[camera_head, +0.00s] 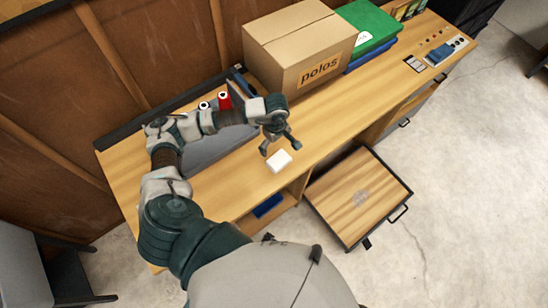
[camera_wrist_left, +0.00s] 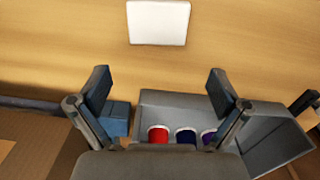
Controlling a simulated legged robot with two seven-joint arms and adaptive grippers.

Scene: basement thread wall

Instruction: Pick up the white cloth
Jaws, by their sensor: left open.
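The white cloth (camera_head: 279,161) lies flat on the wooden bench top, close to its front edge. It looks like a small folded square, and it also shows at the top of the left wrist view (camera_wrist_left: 158,22). My left gripper (camera_head: 280,148) is above the bench beside the cloth, with its fingers apart and pointing down. In the left wrist view the two fingertips (camera_wrist_left: 158,84) are spread wide with nothing between them, and the cloth lies beyond them. My right gripper is in neither view.
Behind my left arm is a grey bin (camera_wrist_left: 180,103) with red, blue and purple spools. A cardboard box (camera_head: 300,45) marked "polos" and a green bin (camera_head: 370,27) stand to the right. An open drawer (camera_head: 350,190) juts out below. Bench around the cloth is clear.

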